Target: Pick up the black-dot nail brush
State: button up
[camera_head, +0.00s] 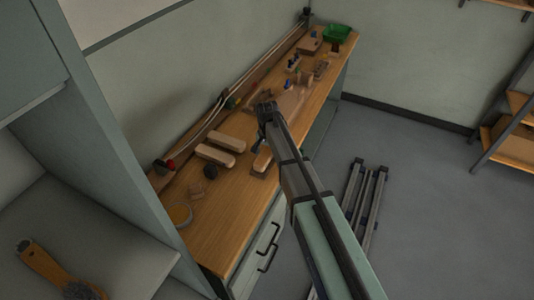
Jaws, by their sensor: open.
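My gripper (259,146) is at the middle of the wooden workbench (228,210), with its fingers small and dark in the view. It is open. A small pale wooden brush block (262,160) lies just below the fingers, partly hidden by my arm. I cannot tell whether they touch. Two longer wooden brush blocks (229,143) (214,155) lie to the left of it. No black dot can be made out on any block, so I cannot tell which one is the black-dot nail brush.
A dark round item (211,171) and a yellowish round dish (181,214) are on the near part of the bench. Small tools and blocks and a green bin (337,33) crowd the far end. A handled brush (55,270) lies on a shelf at lower left.

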jog(key=shift+c, duration=0.3)
jog(key=c, duration=1.3)
jog(key=shift+c, duration=0.2)
